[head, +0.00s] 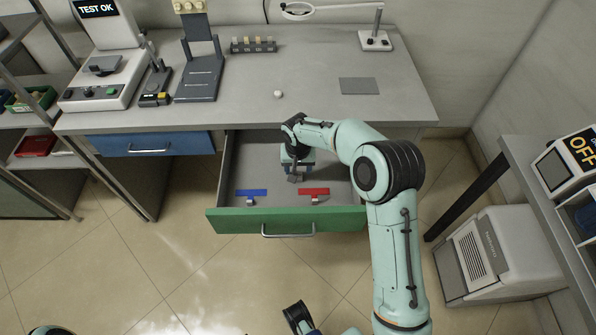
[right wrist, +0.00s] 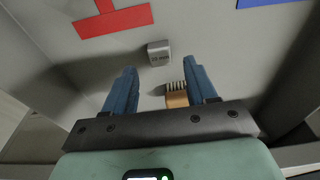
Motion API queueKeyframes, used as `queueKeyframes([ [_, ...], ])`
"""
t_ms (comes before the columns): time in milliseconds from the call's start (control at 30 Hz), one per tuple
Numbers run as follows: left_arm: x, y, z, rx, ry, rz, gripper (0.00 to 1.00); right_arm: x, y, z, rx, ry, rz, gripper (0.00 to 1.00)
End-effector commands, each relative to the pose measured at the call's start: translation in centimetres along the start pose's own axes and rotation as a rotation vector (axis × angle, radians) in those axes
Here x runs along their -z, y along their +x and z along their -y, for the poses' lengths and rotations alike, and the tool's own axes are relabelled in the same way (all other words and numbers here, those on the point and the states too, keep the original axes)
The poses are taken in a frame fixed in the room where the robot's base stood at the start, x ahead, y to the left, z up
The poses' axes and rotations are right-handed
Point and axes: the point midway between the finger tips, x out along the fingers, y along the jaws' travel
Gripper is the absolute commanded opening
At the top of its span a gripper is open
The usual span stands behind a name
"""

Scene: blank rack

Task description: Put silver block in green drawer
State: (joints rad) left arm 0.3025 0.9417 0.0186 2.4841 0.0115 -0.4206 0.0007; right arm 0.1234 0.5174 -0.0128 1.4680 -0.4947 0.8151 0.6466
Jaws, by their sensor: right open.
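The green drawer (head: 225,222) stands pulled out below the bench, its grey inside visible. The silver block (right wrist: 159,53) is a small grey block with dark lettering; it appears to lie on the drawer floor, beyond my fingertips in the right wrist view. In the head view a small grey shape below my gripper appears to be the same block (head: 297,178). My right gripper (head: 298,169) is inside the drawer, pointing down, with its two blue fingers (right wrist: 159,78) apart and nothing held. My left gripper's fingers do not show.
The drawer floor bears a red mark (head: 313,191) and a blue mark (head: 251,192). A small tan, bristled item (right wrist: 177,97) is near one finger. A shut blue drawer (head: 180,143) is at left. The bench top (head: 310,65) holds a small white ball (head: 278,94) and a grey pad (head: 359,86).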

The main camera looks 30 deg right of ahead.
Motion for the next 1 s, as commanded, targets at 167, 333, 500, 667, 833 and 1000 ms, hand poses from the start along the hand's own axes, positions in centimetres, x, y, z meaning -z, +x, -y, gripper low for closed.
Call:
queueKeyframes([
  [167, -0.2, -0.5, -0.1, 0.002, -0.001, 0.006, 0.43, 0.1, -4.3, 0.0, 0.002, 0.001, -0.004, 0.57],
  [333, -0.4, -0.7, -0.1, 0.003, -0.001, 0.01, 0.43, 0.0, -6.9, 0.0, 0.001, 0.001, -0.001, 0.57],
  [500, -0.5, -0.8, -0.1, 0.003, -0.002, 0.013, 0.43, 0.0, -8.0, 0.0, 0.001, 0.0, 0.0, 0.57],
  [667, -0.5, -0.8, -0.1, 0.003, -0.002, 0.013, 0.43, 0.0, -8.1, 0.0, 0.0, 0.0, 0.001, 0.57],
  [833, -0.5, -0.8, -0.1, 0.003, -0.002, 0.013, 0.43, 0.0, -8.1, 0.0, 0.0, 0.0, 0.001, 0.57],
  [1000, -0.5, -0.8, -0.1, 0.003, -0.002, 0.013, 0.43, 0.0, -8.1, 0.0, 0.0, 0.001, 0.001, 0.57],
])
